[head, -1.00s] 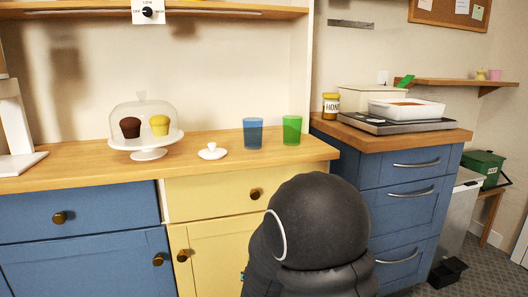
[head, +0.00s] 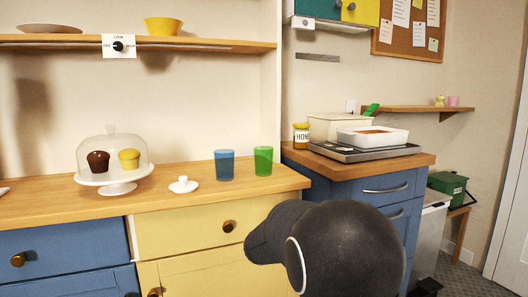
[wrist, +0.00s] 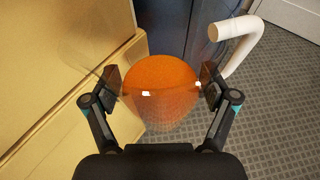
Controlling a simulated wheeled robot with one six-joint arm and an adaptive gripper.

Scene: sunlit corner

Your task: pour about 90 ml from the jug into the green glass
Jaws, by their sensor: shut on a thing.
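The green glass (head: 263,161) stands upright on the wooden counter, near its right end, just right of a blue glass (head: 225,165). It looks empty. In the wrist view, my gripper (wrist: 160,84) is shut on the clear jug (wrist: 160,119), with a finger on each side. The jug holds orange liquid with a wide surface. A thick white curved handle (wrist: 238,42), seemingly the jug's, shows at the right. The jug is over the floor, beside the yellow cabinet front. In the head view my arm hides the gripper and jug.
A small white lid (head: 183,186) lies left of the blue glass. A domed cake stand (head: 117,187) with two muffins is further left. A blue drawer unit (head: 352,191) bearing a tray and honey jar stands right. Counter in front of the glasses is clear.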

